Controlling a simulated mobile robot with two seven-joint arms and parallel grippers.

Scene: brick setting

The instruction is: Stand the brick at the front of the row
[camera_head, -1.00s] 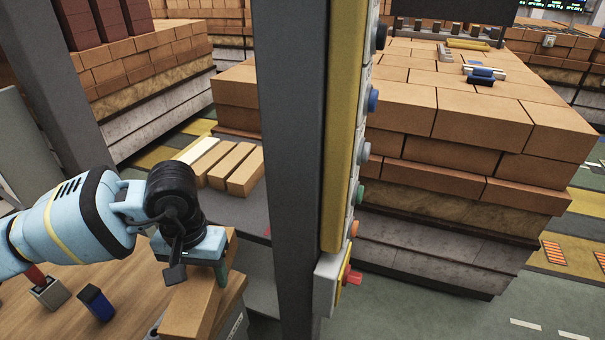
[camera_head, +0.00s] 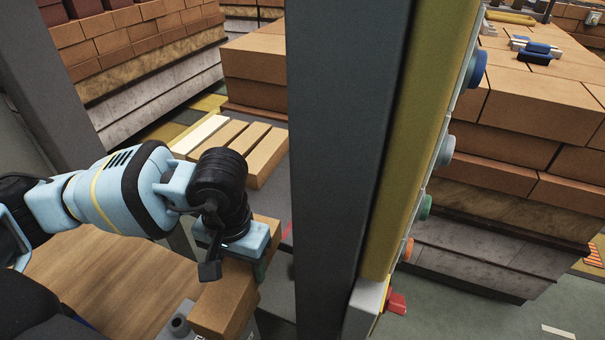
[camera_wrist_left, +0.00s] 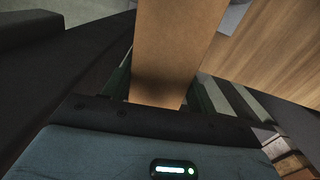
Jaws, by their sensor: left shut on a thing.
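My left gripper (camera_head: 243,262) is shut on a tan brick (camera_head: 226,299), a long block that reaches forward and down from under the fingers in the head view. In the left wrist view the same brick (camera_wrist_left: 177,50) runs up from between the fingers. A row of several similar bricks (camera_head: 267,156) lies side by side on a grey surface beyond the gripper, with a pale cream bar (camera_head: 199,135) at its left end. The held brick is nearer to me than the row. My right gripper is not in view.
A dark grey post (camera_head: 335,150) with a yellow strip and coloured buttons (camera_head: 425,207) stands just right of the gripper. A wooden tabletop (camera_head: 110,285) lies below my left arm. Large brick stacks (camera_head: 540,105) stand behind. The grey surface right of the row has some bare room.

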